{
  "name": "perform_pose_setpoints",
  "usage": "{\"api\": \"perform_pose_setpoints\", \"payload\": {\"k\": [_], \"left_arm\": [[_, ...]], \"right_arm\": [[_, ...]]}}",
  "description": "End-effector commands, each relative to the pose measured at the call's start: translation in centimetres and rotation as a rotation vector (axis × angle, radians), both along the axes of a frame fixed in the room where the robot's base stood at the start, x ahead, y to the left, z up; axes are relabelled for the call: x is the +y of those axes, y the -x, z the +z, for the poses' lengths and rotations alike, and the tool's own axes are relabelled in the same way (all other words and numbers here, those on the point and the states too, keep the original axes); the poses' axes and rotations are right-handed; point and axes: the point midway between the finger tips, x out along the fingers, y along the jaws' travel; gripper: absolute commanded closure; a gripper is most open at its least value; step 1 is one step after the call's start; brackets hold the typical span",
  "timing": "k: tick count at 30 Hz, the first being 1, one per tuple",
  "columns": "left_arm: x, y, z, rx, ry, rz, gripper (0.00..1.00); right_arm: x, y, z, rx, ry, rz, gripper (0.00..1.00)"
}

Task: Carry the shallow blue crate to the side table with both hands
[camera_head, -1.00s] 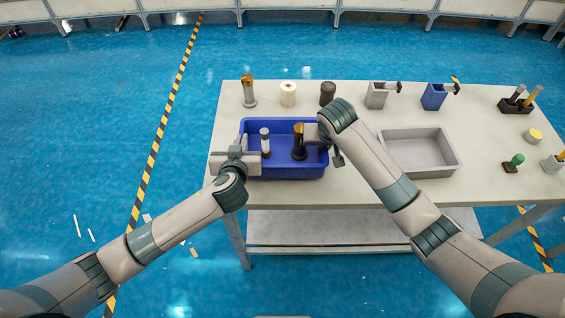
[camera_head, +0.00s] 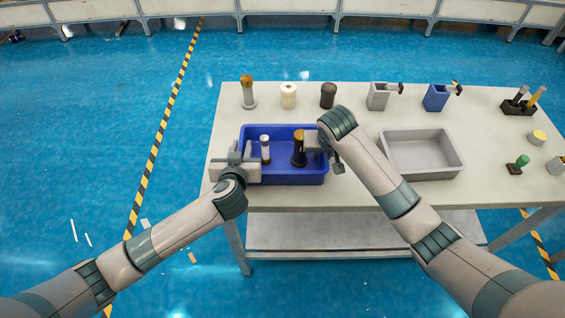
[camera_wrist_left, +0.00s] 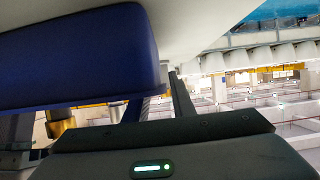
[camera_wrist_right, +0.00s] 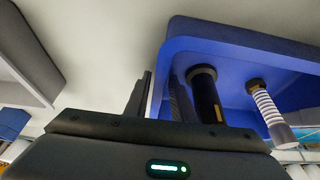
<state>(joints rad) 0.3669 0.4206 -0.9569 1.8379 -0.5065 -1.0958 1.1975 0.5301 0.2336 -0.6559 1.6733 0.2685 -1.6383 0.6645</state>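The shallow blue crate (camera_head: 285,179) is at the left end of the table; it also shows in the left wrist view (camera_wrist_left: 80,60) and right wrist view (camera_wrist_right: 225,38). It looks level and holds a white-and-grey cylinder (camera_head: 265,148) and a black cylinder with an amber top (camera_head: 299,148). My left gripper (camera_head: 247,160) is at its left wall, with the fingers around the wall. My right gripper (camera_head: 323,143) is at its right wall, one finger inside and one outside. Clearance under the crate is hard to judge.
The white table (camera_head: 365,192) carries a grey tray (camera_head: 457,165) right of the crate. Along its back stand a steel cylinder (camera_head: 249,97), white roll (camera_head: 288,96), dark canister (camera_head: 328,96), grey holder (camera_head: 377,98) and blue holder (camera_head: 434,98). Open blue floor lies left. No separate side table is identifiable.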

Motion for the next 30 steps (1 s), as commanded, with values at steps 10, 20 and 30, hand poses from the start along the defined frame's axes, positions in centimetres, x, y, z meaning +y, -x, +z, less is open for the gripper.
{"api": "perform_pose_setpoints", "payload": {"k": [10,20,30], "left_arm": [[-0.1,2.1,0.8,0.001,0.003,-0.002,0.78],[-0.1,7.4,2.9,0.002,0.004,-0.001,0.78],[0.0,10.9,4.5,0.0,0.0,0.001,0.78]], "right_arm": [[0.1,0.0,0.0,0.0,-0.001,0.001,0.78],[0.1,0.0,0.0,0.0,-0.001,0.001,0.78],[0.1,0.0,0.0,0.0,-0.001,0.001,0.78]]}}
